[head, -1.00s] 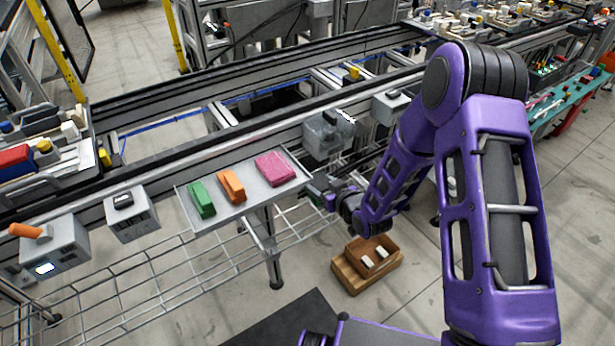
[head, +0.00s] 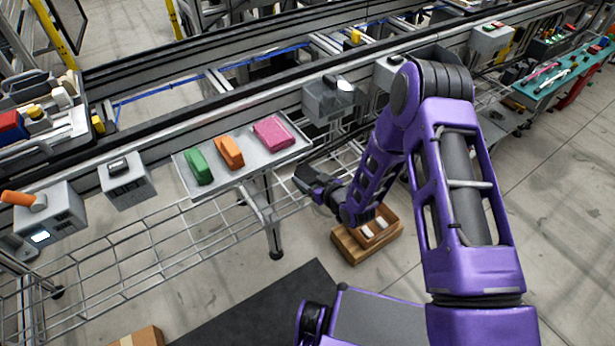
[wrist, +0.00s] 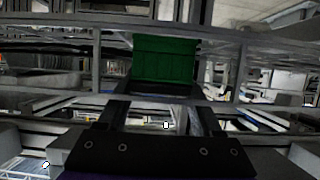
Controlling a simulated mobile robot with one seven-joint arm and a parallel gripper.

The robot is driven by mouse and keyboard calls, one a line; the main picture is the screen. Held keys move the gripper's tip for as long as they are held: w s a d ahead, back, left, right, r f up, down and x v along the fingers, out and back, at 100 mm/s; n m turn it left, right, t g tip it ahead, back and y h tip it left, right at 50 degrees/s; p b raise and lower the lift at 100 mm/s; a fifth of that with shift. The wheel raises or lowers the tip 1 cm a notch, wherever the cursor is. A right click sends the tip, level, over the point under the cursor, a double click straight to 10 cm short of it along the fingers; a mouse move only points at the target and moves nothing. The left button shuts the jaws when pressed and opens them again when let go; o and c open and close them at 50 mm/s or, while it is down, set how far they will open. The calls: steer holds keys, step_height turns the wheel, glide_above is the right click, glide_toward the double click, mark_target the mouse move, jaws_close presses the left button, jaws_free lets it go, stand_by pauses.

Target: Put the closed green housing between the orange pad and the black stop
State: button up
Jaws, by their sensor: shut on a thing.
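My gripper (wrist: 162,120) shows in the wrist view with two dark fingers. It is shut on a green housing (wrist: 166,62), which sits between the fingertips and has a dark lower edge. In the head view my gripper (head: 312,182) is beside the right end of a grey tray (head: 217,178), above the floor; no green shows in it there. A separate green block (head: 198,167) lies on the tray, beside an orange block (head: 229,152) and a pink block (head: 273,132). I cannot make out which thing is the orange pad or the black stop.
A conveyor frame runs behind the tray. A pallet with red, white and yellow parts (head: 40,125) is at left. Grey boxes (head: 127,183) stand along the rail, one with an orange cylinder (head: 22,198). A wooden box (head: 352,245) is below my arm. A wire rack (head: 120,255) lies under the tray.

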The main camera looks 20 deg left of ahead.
steer(key=shift+f, duration=0.15)
steer(key=o, duration=1.5)
steer(key=shift+r, duration=0.2)
